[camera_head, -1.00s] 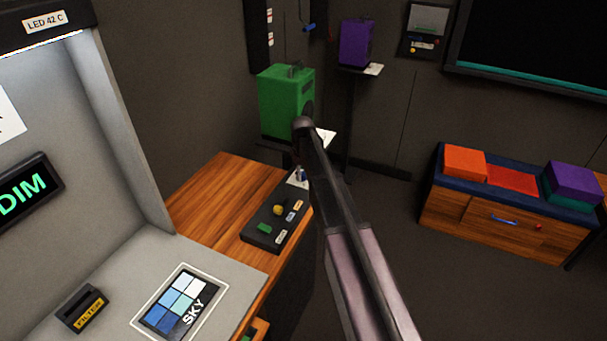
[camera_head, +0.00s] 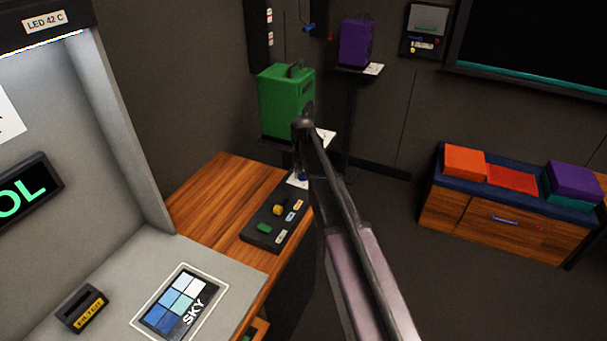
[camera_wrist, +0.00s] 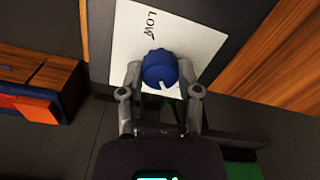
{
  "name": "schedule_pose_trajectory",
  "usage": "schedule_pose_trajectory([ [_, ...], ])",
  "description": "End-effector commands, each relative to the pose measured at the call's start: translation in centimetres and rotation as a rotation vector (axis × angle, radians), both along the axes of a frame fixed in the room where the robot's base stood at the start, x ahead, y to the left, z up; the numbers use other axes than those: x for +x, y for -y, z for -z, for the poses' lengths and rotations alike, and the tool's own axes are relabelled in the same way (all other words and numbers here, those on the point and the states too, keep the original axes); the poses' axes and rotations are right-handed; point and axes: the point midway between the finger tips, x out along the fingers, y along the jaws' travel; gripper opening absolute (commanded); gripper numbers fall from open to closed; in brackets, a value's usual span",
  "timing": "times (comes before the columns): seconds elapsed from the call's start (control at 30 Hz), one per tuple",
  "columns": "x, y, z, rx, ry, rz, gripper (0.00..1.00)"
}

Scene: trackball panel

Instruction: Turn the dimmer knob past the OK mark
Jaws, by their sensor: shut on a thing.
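The dimmer knob is a blue ridged knob (camera_wrist: 160,68) with a white pointer line, which points down and slightly right in the wrist view. It sits on a white card (camera_wrist: 200,42) with the word LOW at its upper left. No OK mark shows. My gripper (camera_wrist: 160,82) is shut on the knob, one finger on each side. In the head view my arm covers most of the knob and the card (camera_head: 296,183). A lit display (camera_head: 20,197) at the left edge shows green letters ending in OL, its left part cut off.
A black control panel (camera_head: 262,236) with small coloured controls lies on the wooden bench (camera_head: 205,205). A green box (camera_head: 284,105) stands behind my arm. A low wooden cabinet (camera_head: 480,228) with coloured boxes stands right, with open floor before it.

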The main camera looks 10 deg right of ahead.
Motion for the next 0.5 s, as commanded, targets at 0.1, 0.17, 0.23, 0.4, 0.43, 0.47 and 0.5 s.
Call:
schedule_pose_trajectory([
  [0.1, -0.39, 0.01, 0.03, -0.001, -0.008, 0.108, 0.0],
  [0.17, -0.39, 0.01, 0.03, -0.001, -0.008, 0.162, 0.0],
  [0.23, -0.39, 0.02, 0.03, 0.0, -0.008, 0.222, 0.0],
  [0.4, -0.39, 0.02, 0.03, 0.0, -0.008, 0.342, 0.0],
  [0.43, -0.38, 0.02, 0.03, 0.0, -0.008, 0.358, 0.0],
  [0.47, -0.38, 0.02, 0.03, -0.001, -0.008, 0.375, 0.0],
  [0.5, -0.38, 0.02, 0.03, -0.001, -0.008, 0.393, 0.0],
])
